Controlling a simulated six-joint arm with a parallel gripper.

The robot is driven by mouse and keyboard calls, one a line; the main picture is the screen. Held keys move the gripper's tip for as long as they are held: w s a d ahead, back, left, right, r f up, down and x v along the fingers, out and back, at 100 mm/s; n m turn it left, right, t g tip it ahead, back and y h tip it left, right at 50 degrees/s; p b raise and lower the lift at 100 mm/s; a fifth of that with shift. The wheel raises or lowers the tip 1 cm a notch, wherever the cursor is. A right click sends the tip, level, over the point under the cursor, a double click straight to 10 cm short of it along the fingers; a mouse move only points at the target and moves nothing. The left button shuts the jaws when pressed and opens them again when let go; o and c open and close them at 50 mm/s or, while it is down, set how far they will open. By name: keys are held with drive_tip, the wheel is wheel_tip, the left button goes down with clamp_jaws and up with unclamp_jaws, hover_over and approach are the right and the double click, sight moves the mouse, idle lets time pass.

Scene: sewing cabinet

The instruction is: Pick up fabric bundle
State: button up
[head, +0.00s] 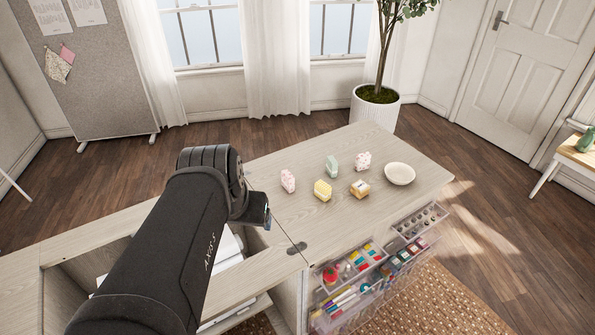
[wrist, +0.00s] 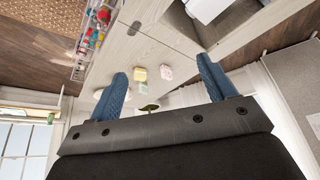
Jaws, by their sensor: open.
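Several small folded fabric bundles stand on the pale wooden cabinet top (head: 300,215). They are a pink one (head: 288,181), a yellow one (head: 322,190), a green one (head: 332,166), a white-and-pink patterned one (head: 363,161) and a tan-and-orange one (head: 359,188). My gripper (head: 264,214) is to the left of them, partly hidden by my arm. In the wrist view my gripper (wrist: 162,66) has its two blue fingers spread with nothing held. The yellow bundle (wrist: 140,73) and pink bundle (wrist: 166,73) show between the fingers, apart from them.
A white bowl (head: 399,174) stands right of the bundles. Clear trays (head: 345,272) of sewing supplies hang on the cabinet's front. An open compartment (head: 235,262) lies below my arm. The cabinet top around the bundles is mostly clear.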

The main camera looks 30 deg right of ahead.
drive_tip(key=w+d+r+m+g, duration=0.1)
drive_tip(key=w+d+m, duration=0.2)
drive_tip(key=w+d, duration=0.55)
drive_tip(key=m+g, duration=0.2)
drive_tip(key=m, duration=0.3)
hover_over(323, 185)
drive_tip(key=a, duration=0.4)
wheel_tip(323, 185, down, 13)
drive_tip(key=x, duration=0.3)
drive_tip(key=s+x, duration=0.1)
drive_tip(key=x, duration=0.6)
drive_tip(key=shift+s+d+f, duration=0.15)
drive_tip(key=shift+d+f, duration=0.05)
drive_tip(key=shift+d, duration=0.15)
drive_tip(key=shift+x, duration=3.2)
drive_tip(key=shift+r, duration=0.1)
drive_tip(key=c, duration=1)
